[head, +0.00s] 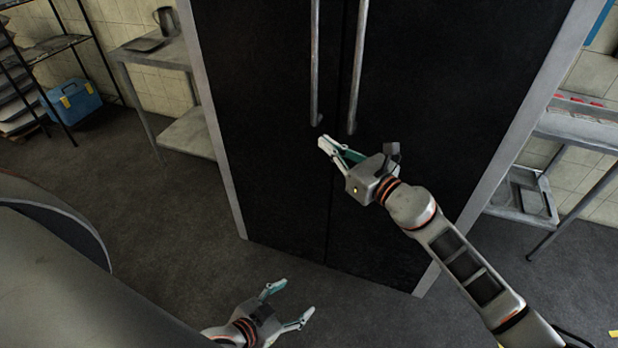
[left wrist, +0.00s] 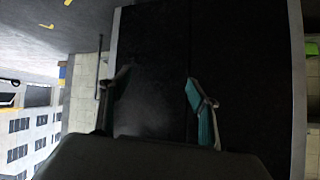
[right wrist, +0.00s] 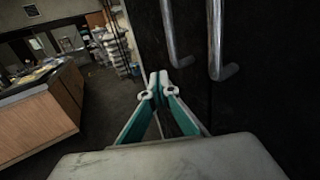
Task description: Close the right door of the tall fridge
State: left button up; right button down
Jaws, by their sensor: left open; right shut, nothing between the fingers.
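The tall fridge is black with a grey frame, and its right door (head: 420,120) and left door (head: 260,130) look flush or nearly so in the head view. A vertical metal handle (head: 358,70) is on the right door, and another handle (head: 316,70) is on the left door. My right gripper (head: 325,144) is shut and empty, just below the handle ends and in front of the doors. In the right wrist view, its fingertips (right wrist: 158,82) are near the handles, apart from them. My left gripper (head: 292,302) is open and empty, low above the floor before the fridge.
A metal table (head: 165,55) with a jug stands left of the fridge, and a shelf rack with a blue box (head: 75,102) is farther left. Another metal table (head: 580,125) is at the right. The floor (head: 170,225) before the fridge is clear. A wooden counter (right wrist: 40,115) shows in the right wrist view.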

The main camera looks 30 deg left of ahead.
pick_arm(q)
jog(key=p, duration=0.1)
jog(key=a+r+p, duration=0.1)
jog(key=shift+s+a+r+y+p, duration=0.15)
jog(key=shift+s+a+y+p, duration=0.1)
jog(key=shift+y+p, duration=0.1)
pick_arm(e)
jog(key=s, duration=0.9)
jog(key=shift+d, duration=0.4)
pick_arm(q)
jog(key=shift+a, duration=0.15)
pick_arm(e)
jog(key=shift+s, duration=0.15)
